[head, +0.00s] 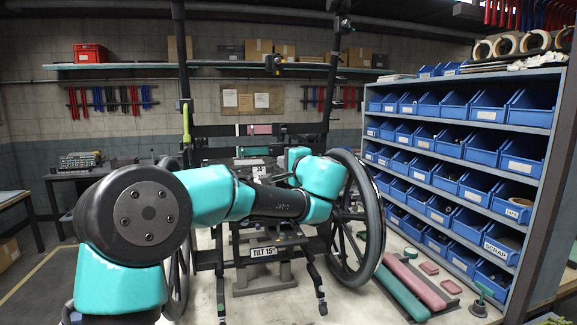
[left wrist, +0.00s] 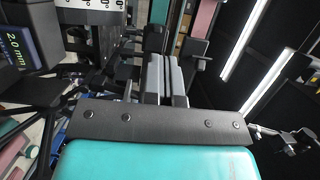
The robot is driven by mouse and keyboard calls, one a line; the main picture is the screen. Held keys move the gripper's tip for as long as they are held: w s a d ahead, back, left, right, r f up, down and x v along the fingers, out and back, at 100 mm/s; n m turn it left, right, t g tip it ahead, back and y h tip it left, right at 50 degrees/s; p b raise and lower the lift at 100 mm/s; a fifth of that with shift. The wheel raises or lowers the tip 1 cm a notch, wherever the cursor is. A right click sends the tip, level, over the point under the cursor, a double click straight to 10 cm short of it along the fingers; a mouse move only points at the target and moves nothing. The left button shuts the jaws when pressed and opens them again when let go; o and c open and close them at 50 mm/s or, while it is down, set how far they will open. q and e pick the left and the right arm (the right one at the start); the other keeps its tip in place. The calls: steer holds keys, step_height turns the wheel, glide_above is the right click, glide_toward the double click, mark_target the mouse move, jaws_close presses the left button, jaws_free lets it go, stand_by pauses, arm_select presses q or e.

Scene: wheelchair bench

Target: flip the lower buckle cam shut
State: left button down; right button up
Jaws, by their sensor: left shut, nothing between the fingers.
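Two strap pads cross the wheelchair frame in the head view: a pink upper one (head: 262,129) and a teal lower one (head: 252,151). In the left wrist view, turned sideways, the lower teal pad (left wrist: 159,12) leads to a dark buckle (left wrist: 155,38); the pink pad (left wrist: 202,28) is to its right. I cannot tell the cam's angle. My left gripper (left wrist: 165,58) has its grey fingers together, empty, with tips close to the dark buckle parts; contact is unclear. In the head view my left gripper (head: 278,175) is mostly hidden by its wrist. My right gripper is not seen.
The wheelchair's large right wheel (head: 357,215) stands close beside my left wrist. A rack of blue bins (head: 470,150) fills the right side. A display reading 2.0 mm (left wrist: 20,48) shows at the left of the wrist view.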

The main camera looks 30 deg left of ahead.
arm_select(q)
steer(key=s+d, duration=0.3)
steer(key=shift+s, duration=0.15)
stand_by(0.4)
